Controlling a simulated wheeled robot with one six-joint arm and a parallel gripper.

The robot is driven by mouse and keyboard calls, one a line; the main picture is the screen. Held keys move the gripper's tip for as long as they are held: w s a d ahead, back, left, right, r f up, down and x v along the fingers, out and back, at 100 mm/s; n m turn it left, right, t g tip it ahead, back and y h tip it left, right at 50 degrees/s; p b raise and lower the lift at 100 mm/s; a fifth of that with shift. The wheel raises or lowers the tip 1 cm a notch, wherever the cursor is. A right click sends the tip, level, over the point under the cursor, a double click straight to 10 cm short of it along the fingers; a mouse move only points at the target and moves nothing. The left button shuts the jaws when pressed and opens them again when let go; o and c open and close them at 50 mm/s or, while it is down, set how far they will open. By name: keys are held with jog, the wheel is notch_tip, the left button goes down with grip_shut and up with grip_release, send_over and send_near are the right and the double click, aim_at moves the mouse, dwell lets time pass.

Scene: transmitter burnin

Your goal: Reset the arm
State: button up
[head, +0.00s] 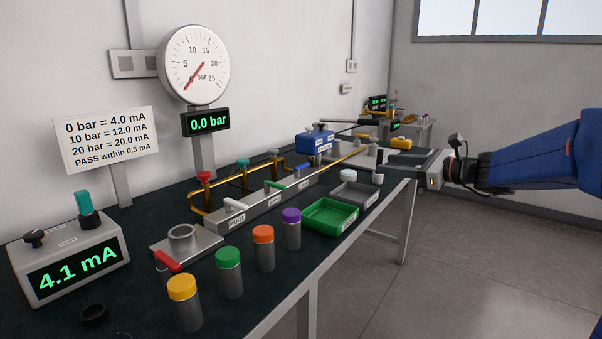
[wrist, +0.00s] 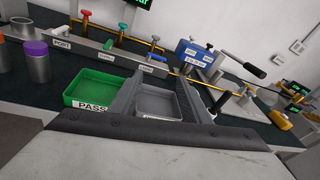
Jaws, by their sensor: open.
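My gripper (head: 398,162) is at the right in the head view, reaching left over the far end of the bench from my blue arm. In the wrist view my gripper (wrist: 168,88) shows two grey fingers spread apart, with nothing held between them. A grey tray (wrist: 165,103) is seen between and beyond the fingers. A green tray (wrist: 92,90) labelled PASS lies just left of them. In the head view the green tray (head: 331,216) and the grey tray (head: 354,195) are left of and below my gripper.
Capped cylinders with yellow (head: 184,303), green (head: 229,273), orange (head: 264,248) and purple (head: 291,229) tops stand along the bench edge. The gauge (head: 193,64) display reads 0.0 bar. Floor at right is clear.

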jog(key=s+a+f+n+g+h, duration=0.2)
jog(key=s+a+f+n+g, duration=0.25)
jog(key=s, duration=0.65)
jog(key=s+a+f+n+g+h, duration=0.1)
jog(key=s+a+f+n+h, duration=0.15)
jog(key=s+f+n, duration=0.6)
jog(key=s+d+f+n+h, duration=0.3)
jog(key=s+d+f+n, duration=0.1)
jog(key=s, duration=0.6)
jog(key=s+d+f+n+g+h, duration=0.1)
jog(key=s+d+f+n+h, duration=0.3)
jog(key=s, duration=0.6)
jog(key=shift+s+d+f+n, duration=0.2)
jog(key=shift+d+n, duration=0.95)
jog(key=shift+n, duration=0.45)
